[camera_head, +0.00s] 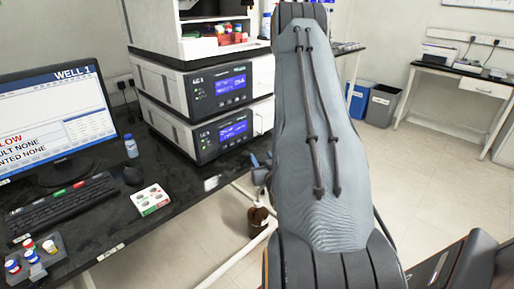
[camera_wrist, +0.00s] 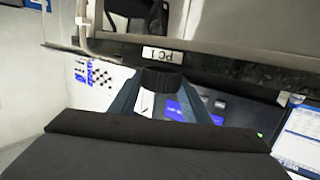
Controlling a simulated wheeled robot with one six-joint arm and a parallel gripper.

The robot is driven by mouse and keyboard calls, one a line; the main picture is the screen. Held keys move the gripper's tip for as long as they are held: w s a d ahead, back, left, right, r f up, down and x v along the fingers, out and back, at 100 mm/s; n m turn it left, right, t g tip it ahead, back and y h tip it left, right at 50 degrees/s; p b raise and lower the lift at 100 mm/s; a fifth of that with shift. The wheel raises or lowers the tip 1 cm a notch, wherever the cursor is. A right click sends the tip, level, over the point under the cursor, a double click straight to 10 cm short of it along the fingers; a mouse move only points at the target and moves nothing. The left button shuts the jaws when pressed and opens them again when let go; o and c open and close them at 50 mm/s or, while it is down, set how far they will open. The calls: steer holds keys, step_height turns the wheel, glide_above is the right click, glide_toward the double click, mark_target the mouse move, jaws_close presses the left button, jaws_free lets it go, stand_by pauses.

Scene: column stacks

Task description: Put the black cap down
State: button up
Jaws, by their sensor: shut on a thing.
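The black cap (camera_wrist: 161,79) is a short dark ribbed cylinder, seen between the fingertips of my gripper (camera_wrist: 160,84) in the wrist view. The two blue-grey fingers are closed on its sides. In the head view my gripper (camera_head: 261,172) shows only in part, at the left edge of my arm near the front edge of the black bench (camera_head: 110,238). My arm hides the rest, and I cannot make out the cap there. The wrist view does not clearly show how far the cap is from any surface.
Two stacked instruments (camera_head: 215,90) stand at the back of the bench. A brown bottle (camera_head: 258,220) is below bench height.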

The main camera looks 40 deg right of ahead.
mark_target(257, 153)
steer(key=x, duration=0.5)
steer(key=r+p+x, duration=0.1)
steer(key=x, duration=0.1)
steer(key=shift+w+d, duration=0.2)
steer(key=shift+w, duration=0.2)
steer(key=shift+f, duration=0.1)
steer(key=shift+f, duration=0.2)
steer(key=o, duration=1.1)
